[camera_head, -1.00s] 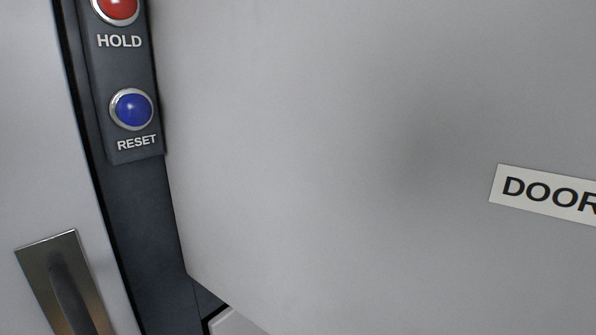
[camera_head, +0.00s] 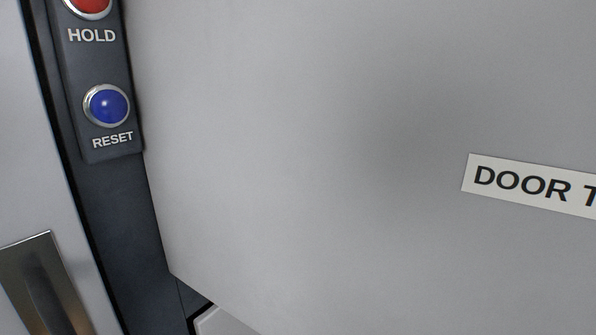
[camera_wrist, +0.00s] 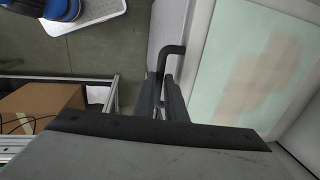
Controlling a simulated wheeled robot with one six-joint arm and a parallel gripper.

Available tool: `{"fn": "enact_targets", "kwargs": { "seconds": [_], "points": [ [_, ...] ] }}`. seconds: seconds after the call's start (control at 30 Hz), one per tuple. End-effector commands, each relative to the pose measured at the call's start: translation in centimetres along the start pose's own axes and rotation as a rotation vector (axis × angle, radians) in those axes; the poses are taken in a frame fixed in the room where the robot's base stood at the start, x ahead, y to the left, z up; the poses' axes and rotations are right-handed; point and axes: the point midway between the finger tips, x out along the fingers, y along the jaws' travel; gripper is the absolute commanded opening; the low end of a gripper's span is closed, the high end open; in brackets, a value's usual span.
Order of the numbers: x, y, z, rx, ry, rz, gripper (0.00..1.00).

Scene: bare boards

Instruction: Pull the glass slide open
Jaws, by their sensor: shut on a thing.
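In the wrist view my gripper (camera_wrist: 161,92) is shut on a dark bent handle (camera_wrist: 171,49). The handle stands at the edge of a pale frame. To its right is a pale green, see-through-looking pane (camera_wrist: 245,75), the glass slide, with a faint pinkish patch showing on it. The fingers hide the lower part of the handle. Neither my gripper nor the handle shows in the head view.
The head view holds a large grey panel labelled "DOOR T" (camera_head: 300,150), a blue RESET button (camera_head: 107,105) and a red HOLD button (camera_head: 90,4). A cardboard box (camera_wrist: 45,100) and a blue-and-white object (camera_wrist: 75,15) lie left in the wrist view.

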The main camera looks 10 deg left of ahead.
Motion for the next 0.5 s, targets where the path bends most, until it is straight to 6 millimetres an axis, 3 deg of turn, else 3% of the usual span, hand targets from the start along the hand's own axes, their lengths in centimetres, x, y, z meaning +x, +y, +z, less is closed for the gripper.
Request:
{"fn": "enact_targets", "kwargs": {
  "seconds": [0.03, 0.2, 0.5],
  "points": [
    [-0.4, 1.6, 0.0, 0.003, 0.002, -0.002, 0.0],
    [-1.2, 6.1, -0.1, 0.004, 0.002, -0.002, 0.0],
    [-2.2, 11.7, -0.2, 0.003, 0.001, -0.002, 0.0]
  ]
}}
